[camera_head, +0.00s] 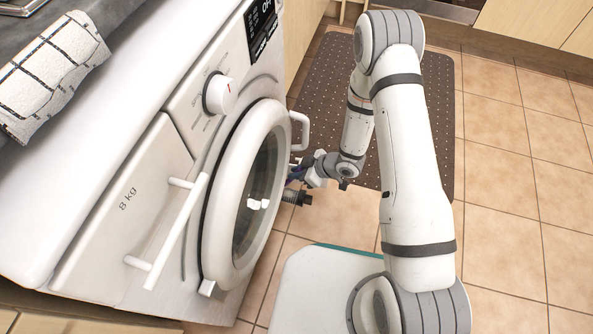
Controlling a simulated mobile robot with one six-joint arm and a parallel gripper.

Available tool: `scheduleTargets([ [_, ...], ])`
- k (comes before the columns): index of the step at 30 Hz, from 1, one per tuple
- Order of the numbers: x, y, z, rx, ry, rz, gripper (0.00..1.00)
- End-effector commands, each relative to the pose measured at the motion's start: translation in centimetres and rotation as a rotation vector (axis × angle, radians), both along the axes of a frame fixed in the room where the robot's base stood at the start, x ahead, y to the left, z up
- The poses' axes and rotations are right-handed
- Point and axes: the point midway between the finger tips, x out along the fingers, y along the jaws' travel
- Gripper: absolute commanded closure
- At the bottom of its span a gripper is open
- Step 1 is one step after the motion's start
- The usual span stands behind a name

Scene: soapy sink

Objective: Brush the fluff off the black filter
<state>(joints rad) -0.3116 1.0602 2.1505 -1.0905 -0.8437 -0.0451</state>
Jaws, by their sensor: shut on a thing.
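My gripper (303,172) is at the right edge of the washing machine's round door, low in front of the machine. It is shut on a small bluish-purple thing (296,173), mostly hidden by the fingers and the door rim; I cannot tell if it is a brush. Just below is a short dark cylinder with a black end (298,197), which looks like the black filter. It pokes out to the right from behind the door rim, and its left end is hidden. I cannot tell whether the held thing touches it. Any fluff is too small to make out.
The washing machine's door (219,225) bulges close to my gripper, with a white handle (300,131) above it. A white bar handle (175,232) sticks out at left. A checked cloth (52,75) lies on top. A brown dotted mat (325,85) and open tiles (515,200) lie right.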

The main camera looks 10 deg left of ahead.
Motion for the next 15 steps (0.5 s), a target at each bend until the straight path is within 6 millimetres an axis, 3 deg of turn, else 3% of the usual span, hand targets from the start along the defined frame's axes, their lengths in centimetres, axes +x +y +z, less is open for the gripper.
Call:
scheduleTargets([
  [15,0.04,-0.06,-0.51,0.000,0.000,-0.001,1.00],
])
